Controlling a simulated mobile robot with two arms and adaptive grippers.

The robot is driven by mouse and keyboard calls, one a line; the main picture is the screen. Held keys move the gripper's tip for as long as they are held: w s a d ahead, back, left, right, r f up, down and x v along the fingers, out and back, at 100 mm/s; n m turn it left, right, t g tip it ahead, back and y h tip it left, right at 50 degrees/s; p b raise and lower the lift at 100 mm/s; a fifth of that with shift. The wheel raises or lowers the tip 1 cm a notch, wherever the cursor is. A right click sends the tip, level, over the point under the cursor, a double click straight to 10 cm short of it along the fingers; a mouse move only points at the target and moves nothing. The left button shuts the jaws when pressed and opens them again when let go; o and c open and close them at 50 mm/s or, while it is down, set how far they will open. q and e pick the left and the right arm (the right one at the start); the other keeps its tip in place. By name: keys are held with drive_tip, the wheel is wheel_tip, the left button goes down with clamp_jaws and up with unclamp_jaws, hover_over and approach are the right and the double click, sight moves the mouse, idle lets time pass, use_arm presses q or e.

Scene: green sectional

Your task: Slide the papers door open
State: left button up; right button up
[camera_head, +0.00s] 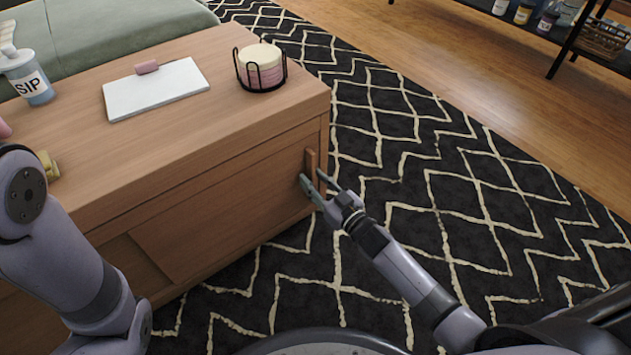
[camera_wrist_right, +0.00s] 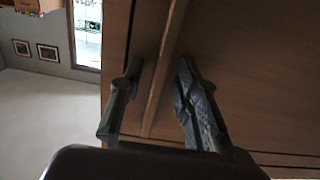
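The papers door (camera_head: 225,210) is a flat wooden panel on the front of a low wooden cabinet (camera_head: 215,75). It covers the right part of the front, with a recessed section to its left. An upright wooden handle (camera_head: 310,164) sticks out near its right end. My right gripper (camera_head: 316,188) is at this handle. In the right wrist view the handle (camera_wrist_right: 158,90) runs between the two spread fingers of the gripper (camera_wrist_right: 158,95), with visible gaps. My left arm comes in at the left, but its gripper is out of frame.
On the cabinet top are a white board with a pink roll (camera_head: 150,85), a black wire holder with round coasters (camera_head: 260,68) and a SIP cup (camera_head: 30,80). A green sofa (camera_head: 120,30) stands behind. Patterned rug (camera_head: 450,180) lies open to the right.

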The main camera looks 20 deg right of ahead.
clamp_jaws()
idle(0.7)
